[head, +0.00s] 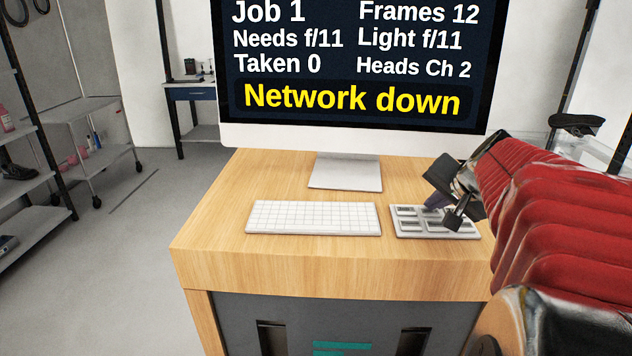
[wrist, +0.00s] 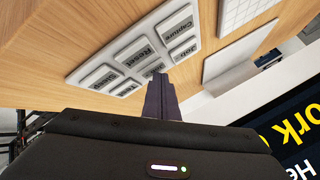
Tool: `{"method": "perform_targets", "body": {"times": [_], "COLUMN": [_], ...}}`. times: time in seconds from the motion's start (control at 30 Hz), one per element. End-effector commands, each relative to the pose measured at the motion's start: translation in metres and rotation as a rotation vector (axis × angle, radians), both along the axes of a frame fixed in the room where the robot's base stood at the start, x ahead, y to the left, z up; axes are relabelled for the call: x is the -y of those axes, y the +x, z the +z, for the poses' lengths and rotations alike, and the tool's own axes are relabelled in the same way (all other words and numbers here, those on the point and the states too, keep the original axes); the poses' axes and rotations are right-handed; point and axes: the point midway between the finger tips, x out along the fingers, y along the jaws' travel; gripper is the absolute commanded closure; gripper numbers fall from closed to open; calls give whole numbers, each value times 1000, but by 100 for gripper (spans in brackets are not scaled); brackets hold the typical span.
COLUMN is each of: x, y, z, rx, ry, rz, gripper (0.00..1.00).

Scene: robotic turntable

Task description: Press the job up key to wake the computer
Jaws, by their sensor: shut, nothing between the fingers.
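The white keypad (head: 408,234) lies on the desk, right of the keyboard. In the wrist view the keypad (wrist: 82,76) shows upside down, with grey keys. The Capture key (wrist: 170,28) and Reset key (wrist: 133,53) are legible. A key starting with "Job" (wrist: 183,49) sits beside them; its full label is unclear. My gripper (head: 430,207) is shut and empty, its purple fingertips (wrist: 157,78) over the keypad, partly hiding a key in the Job row. I cannot tell whether they touch it. The computer screen (head: 350,65) is lit and reads "Job 1" and "Network down".
A white keyboard (head: 313,217) lies left of the keypad on the wooden desk (head: 215,215). The monitor's stand (head: 345,172) is behind them. The desk's left part is bare. Shelving and a cart (head: 85,130) stand far left.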

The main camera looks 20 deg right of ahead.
Motion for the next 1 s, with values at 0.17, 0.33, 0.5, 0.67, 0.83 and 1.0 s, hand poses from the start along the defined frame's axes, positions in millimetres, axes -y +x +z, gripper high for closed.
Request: {"method": "perform_targets", "body": {"times": [0.17, 0.33, 0.5, 0.67, 0.83, 1.0], "x": [0, 0, 0, 0, 0, 0], "y": [0, 0, 0, 0, 0, 0], "z": [5, 12, 17, 17, 18, 28], "rx": [0, 0, 0, 0, 0, 0], "ry": [0, -1, -1, -1, -1, -1], "rz": [0, 1, -1, -1, -1, 0], "gripper": [100, 100, 100, 100, 100, 100]}}
